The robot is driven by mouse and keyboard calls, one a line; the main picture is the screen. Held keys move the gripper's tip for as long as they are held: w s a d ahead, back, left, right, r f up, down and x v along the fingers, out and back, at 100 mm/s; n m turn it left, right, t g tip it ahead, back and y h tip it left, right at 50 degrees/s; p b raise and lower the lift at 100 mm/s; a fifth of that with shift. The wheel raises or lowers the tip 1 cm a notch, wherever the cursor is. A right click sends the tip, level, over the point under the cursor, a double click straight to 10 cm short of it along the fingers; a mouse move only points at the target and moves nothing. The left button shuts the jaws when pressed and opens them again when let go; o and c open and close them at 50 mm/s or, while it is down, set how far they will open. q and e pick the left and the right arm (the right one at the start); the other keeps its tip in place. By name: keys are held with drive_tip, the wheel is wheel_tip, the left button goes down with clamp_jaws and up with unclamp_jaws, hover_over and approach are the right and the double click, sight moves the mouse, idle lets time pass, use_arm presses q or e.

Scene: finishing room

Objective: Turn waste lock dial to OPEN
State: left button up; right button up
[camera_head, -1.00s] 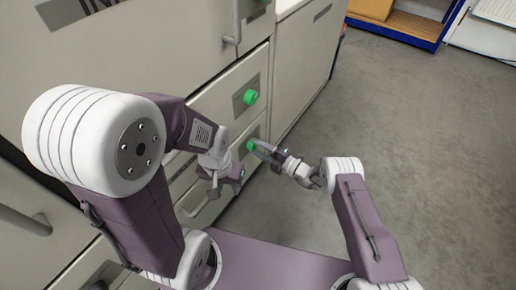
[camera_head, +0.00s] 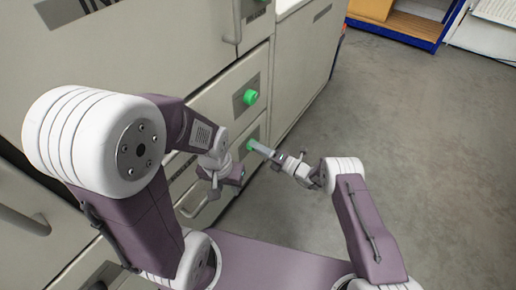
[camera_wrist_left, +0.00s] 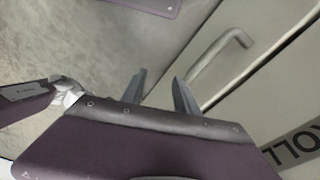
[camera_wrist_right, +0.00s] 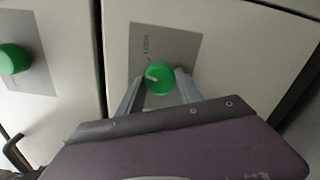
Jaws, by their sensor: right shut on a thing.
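A green round dial (camera_head: 250,145) sits on a grey label plate on the lower cabinet front. My right gripper (camera_head: 261,149) is shut on this dial, with one finger on each side (camera_wrist_right: 156,82). My left gripper (camera_head: 215,186) hangs lower, near the cabinet front and apart from the dial. Its fingers stand apart with nothing between them in the left wrist view (camera_wrist_left: 158,76).
Another green dial (camera_head: 250,97) sits on the panel above; a green dial (camera_wrist_right: 14,58) also shows at left in the right wrist view. A bar handle (camera_wrist_left: 230,48) stands out from the cabinet near my left gripper. Grey floor (camera_head: 420,150) is clear at right.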

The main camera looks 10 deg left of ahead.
drive_tip(key=n, duration=1.3)
drive_tip(key=shift+n+p, duration=0.3)
idle(0.4)
drive_tip(key=o, duration=1.4)
drive_tip(key=shift+c, duration=0.2)
